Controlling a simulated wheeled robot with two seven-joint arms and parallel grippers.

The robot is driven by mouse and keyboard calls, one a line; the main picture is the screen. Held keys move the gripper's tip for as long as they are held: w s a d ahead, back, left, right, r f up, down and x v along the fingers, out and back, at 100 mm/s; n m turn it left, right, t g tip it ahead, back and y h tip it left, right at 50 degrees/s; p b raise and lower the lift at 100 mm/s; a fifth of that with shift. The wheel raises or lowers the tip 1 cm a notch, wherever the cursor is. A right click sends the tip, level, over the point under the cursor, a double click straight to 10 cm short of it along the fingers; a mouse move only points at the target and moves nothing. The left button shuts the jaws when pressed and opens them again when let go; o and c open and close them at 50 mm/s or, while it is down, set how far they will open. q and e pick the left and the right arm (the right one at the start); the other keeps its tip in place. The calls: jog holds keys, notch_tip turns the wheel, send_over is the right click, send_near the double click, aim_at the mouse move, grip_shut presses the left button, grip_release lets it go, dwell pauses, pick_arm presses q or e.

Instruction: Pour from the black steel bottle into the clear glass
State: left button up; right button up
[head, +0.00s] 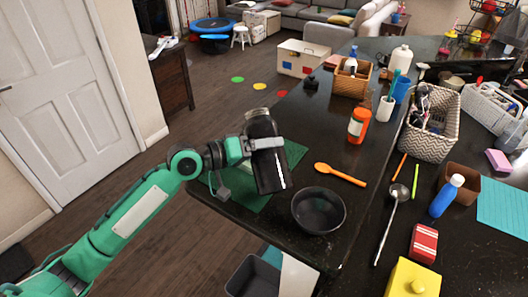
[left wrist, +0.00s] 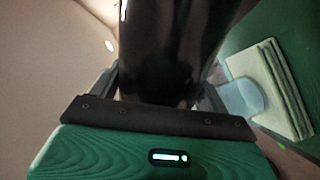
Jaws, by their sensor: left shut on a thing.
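The black steel bottle (head: 267,165) is held by my left gripper (head: 266,144), above the green mat at the counter's near left corner. Its silvery neck points up and it leans slightly to the left in the head view. In the left wrist view the bottle (left wrist: 168,45) fills the space between the two fingers, and the gripper is shut on it. I cannot pick out the clear glass with certainty in either view; the bottle and arm hide part of the mat. My right gripper is not in view.
The green mat (head: 236,190) lies under the bottle. A dark bowl (head: 318,211) and an orange spoon (head: 340,175) are close on its right. An orange pill bottle (head: 358,126) stands farther back. A ladle (head: 391,220) and red box (head: 423,243) lie right. The counter's left edge is near.

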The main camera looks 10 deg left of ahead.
aim_at(263, 132)
pick_arm(q)
jog(key=r+m+b, duration=0.1)
jog(key=m+b, duration=0.1)
jog(key=shift+r+m+t, duration=0.2)
jog(key=shift+m+t, duration=0.1)
jog(key=shift+r+m+t+b, duration=0.4)
jog(key=shift+r+m+b, duration=0.3)
jog(key=shift+m, duration=0.4)
jog(key=shift+r+m+t+b, duration=0.3)
jog(key=shift+r+m+b, duration=0.45)
jog(key=shift+m+b, duration=0.4)
jog(key=shift+r+m+b, duration=0.45)
jog(key=shift+r+m, duration=0.15)
jog(key=shift+m, duration=0.45)
jog(key=shift+r+m, duration=0.3)
jog(key=shift+m, duration=0.1)
jog(key=shift+a, duration=0.1)
